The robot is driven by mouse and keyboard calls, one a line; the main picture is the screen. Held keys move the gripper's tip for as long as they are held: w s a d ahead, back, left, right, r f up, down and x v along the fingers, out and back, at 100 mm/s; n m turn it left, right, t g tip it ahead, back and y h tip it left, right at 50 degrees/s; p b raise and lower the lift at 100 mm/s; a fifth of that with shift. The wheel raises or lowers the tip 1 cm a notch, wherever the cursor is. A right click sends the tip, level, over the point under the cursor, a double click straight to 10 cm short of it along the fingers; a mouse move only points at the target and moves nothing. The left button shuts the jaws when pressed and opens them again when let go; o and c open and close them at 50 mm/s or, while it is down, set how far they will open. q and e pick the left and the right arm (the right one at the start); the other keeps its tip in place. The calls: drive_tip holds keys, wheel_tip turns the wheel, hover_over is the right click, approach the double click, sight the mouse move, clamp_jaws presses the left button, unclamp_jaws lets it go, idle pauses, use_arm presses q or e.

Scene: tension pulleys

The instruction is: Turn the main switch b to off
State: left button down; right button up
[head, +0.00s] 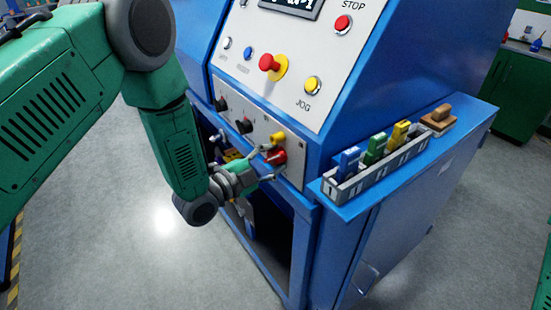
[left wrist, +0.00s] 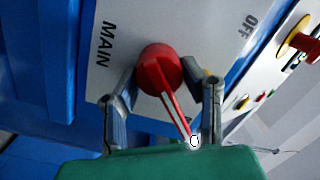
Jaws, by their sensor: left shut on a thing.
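The main switch (left wrist: 160,68) is a red rotary knob with a white-striped lever on a pale panel marked MAIN and OFF. In the left wrist view its lever points down and slightly right, away from the OFF label (left wrist: 250,27). A small white ring shows at the lever's end. My left gripper (left wrist: 163,80) has one finger on each side of the red knob and is shut on it. In the head view my left gripper (head: 270,160) is at the red switch (head: 275,157), partly covering it. My right gripper is out of view.
A yellow knob (head: 278,137) sits just above the switch, close to my fingers. Dark knobs (head: 243,126) are to its left. A red emergency button (head: 270,63) is higher up. A grey rack (head: 345,190) with coloured pieces stands on the right ledge. An open bay lies below.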

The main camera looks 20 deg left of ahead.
use_arm(q)
drive_tip(key=shift+a+f, duration=0.1)
drive_tip(key=shift+a, duration=0.05)
drive_tip(key=shift+a+n, duration=0.1)
drive_tip(key=shift+n, duration=0.6)
drive_tip(key=n, duration=0.3)
drive_tip(key=shift+g+p, duration=0.3)
drive_tip(key=n, duration=0.4)
drive_tip(key=shift+g, duration=0.3)
drive_tip(key=n, duration=0.4)
drive_tip(key=shift+a+f+n, duration=0.1)
drive_tip(key=shift+n, duration=0.2)
drive_tip(key=shift+f+n+g+h, duration=0.1)
drive_tip(key=shift+n+g+h, duration=0.3)
drive_tip(key=shift+n, duration=1.5)
drive_tip(key=c, duration=1)
unclamp_jaws()
drive_tip(key=shift+w, duration=0.15)
